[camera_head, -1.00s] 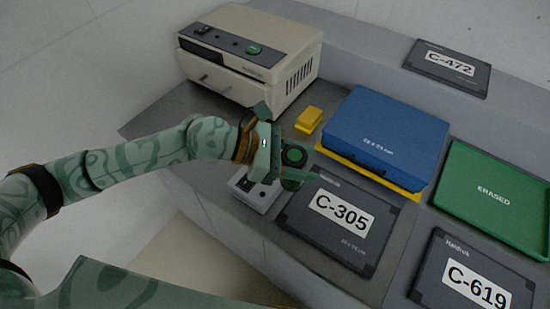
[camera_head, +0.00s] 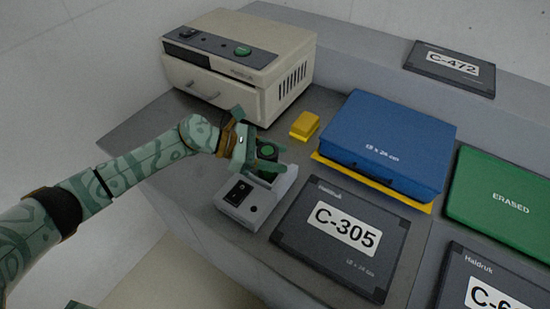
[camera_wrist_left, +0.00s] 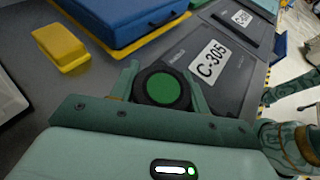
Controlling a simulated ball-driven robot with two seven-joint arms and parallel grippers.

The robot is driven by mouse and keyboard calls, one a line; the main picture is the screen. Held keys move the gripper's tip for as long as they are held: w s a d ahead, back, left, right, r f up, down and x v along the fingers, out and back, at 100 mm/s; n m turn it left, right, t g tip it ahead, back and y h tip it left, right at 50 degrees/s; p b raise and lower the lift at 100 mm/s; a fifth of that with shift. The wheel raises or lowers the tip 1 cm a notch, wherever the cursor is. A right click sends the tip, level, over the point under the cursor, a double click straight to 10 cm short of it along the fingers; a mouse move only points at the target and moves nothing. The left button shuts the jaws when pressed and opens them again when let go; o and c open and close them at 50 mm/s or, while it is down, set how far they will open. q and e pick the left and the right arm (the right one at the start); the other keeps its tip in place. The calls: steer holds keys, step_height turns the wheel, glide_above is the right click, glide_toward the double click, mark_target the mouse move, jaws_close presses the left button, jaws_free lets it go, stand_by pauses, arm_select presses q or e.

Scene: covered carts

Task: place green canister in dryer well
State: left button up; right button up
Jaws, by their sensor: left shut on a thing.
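The green canister (camera_head: 268,152) is a black cylinder with a green top. My left gripper (camera_head: 261,160) is shut on it, with a finger on each side. In the left wrist view the canister (camera_wrist_left: 162,91) shows from above between the fingertips. A small pale grey box (camera_head: 247,207) with a dark switch panel, possibly the dryer, stands on the bench. The canister is over the far end of this box. The well is hidden by the gripper and canister, and I cannot tell whether the canister is inside it. My right gripper is not in view.
A beige machine (camera_head: 232,73) stands behind the left gripper. A small yellow block (camera_head: 305,124) and a blue case (camera_head: 388,140) lie to the right. A dark C-305 case (camera_head: 335,262) lies close beside the pale box. A green case (camera_head: 505,205) is farther right.

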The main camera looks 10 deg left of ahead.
arm_select(q)
steer(key=shift+f, duration=0.2)
steer(key=shift+f, duration=0.3)
steer(key=o, duration=1.1)
steer(key=shift+c, duration=0.2)
steer(key=shift+r, duration=0.1)
steer(key=shift+r, duration=0.2)
steer(key=shift+a+r, duration=0.15)
steer(key=shift+a, duration=0.15)
steer(key=v, duration=1.1)
steer(key=shift+s+a+r, duration=0.1)
steer(key=shift+s+a, duration=0.05)
